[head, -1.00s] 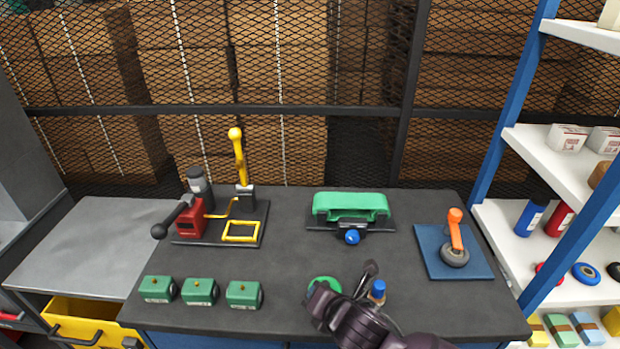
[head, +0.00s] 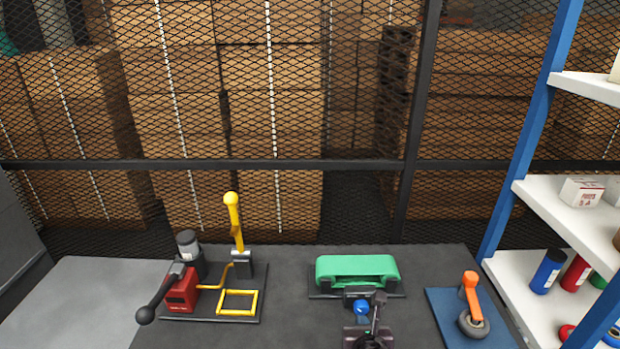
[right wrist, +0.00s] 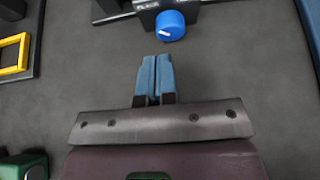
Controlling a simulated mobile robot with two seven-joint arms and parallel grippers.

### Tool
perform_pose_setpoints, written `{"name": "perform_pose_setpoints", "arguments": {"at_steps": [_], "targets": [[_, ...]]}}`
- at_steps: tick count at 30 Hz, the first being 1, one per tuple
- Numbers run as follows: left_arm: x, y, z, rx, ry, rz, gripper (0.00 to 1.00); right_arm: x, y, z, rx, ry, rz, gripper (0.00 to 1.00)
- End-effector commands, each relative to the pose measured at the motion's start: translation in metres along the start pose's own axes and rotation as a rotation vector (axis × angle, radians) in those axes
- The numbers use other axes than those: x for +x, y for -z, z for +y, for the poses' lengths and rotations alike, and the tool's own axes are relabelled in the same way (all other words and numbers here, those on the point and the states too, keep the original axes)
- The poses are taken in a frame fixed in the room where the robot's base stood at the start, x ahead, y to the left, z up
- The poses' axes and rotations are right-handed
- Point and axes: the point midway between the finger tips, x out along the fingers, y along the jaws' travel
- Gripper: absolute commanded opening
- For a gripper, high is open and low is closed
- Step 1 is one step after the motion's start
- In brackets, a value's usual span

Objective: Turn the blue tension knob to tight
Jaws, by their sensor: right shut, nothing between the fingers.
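The blue tension knob (head: 361,308) is on the front of the green belt unit (head: 357,268) at the back of the dark bench. In the right wrist view the knob (right wrist: 170,25) is round with a short white mark on its face. My right gripper (right wrist: 155,72) is shut and empty, its blue fingertips together just short of the knob and apart from it. In the head view my right gripper (head: 370,335) is at the bottom, in front of the knob. My left gripper is not in view.
A red and yellow lever device (head: 240,270) stands on the left of the bench (head: 285,335). An orange-handled tool on a blue mat (head: 447,312) is to the right. Shelves (head: 545,190) rise at the far right and mesh closes the back.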

Motion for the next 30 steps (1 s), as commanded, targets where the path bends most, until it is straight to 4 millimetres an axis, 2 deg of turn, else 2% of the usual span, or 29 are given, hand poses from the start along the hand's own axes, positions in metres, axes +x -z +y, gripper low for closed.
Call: {"name": "perform_pose_setpoints", "arguments": {"at_steps": [9,15,30], "targets": [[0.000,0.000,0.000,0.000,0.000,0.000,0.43,0.032,-0.018,0.000,0.001,0.001,-0.001,0.00],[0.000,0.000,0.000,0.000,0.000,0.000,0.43,0.044,-0.025,0.000,0.002,0.000,0.000,0.00],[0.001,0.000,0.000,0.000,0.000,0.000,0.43,0.049,-0.029,0.000,0.002,0.000,-0.003,0.00]]}}
